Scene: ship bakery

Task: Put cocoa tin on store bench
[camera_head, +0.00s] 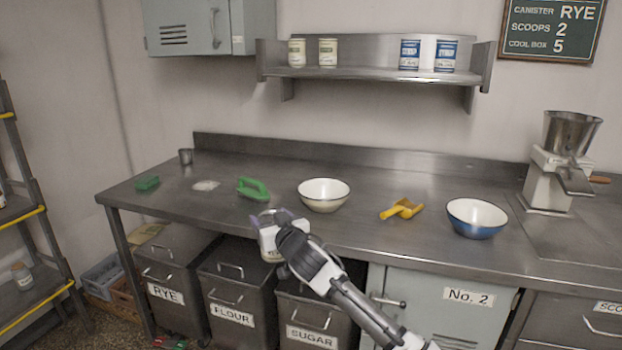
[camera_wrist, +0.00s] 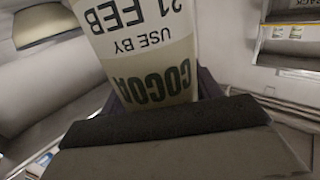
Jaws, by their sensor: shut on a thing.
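My gripper (camera_head: 276,222) is shut on the cocoa tin, in front of the long steel bench's (camera_head: 235,172) near edge, above the bins. In the wrist view the cocoa tin (camera_wrist: 152,52) fills the upper middle, with "COCOA" and "USE BY 21 FEB" upside down on its pale label. The tin is largely hidden behind my gripper and arm in the head view. I cannot tell whether the long steel bench is the one called the store bench.
On the bench are a green sponge (camera_head: 147,183), a green-handled brush (camera_head: 253,189), a cream bowl (camera_head: 324,195), a yellow scoop (camera_head: 402,209), a blue bowl (camera_head: 476,218) and a mill (camera_head: 550,180). The wall shelf (camera_head: 370,73) holds several tins. The bench's back middle is clear.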

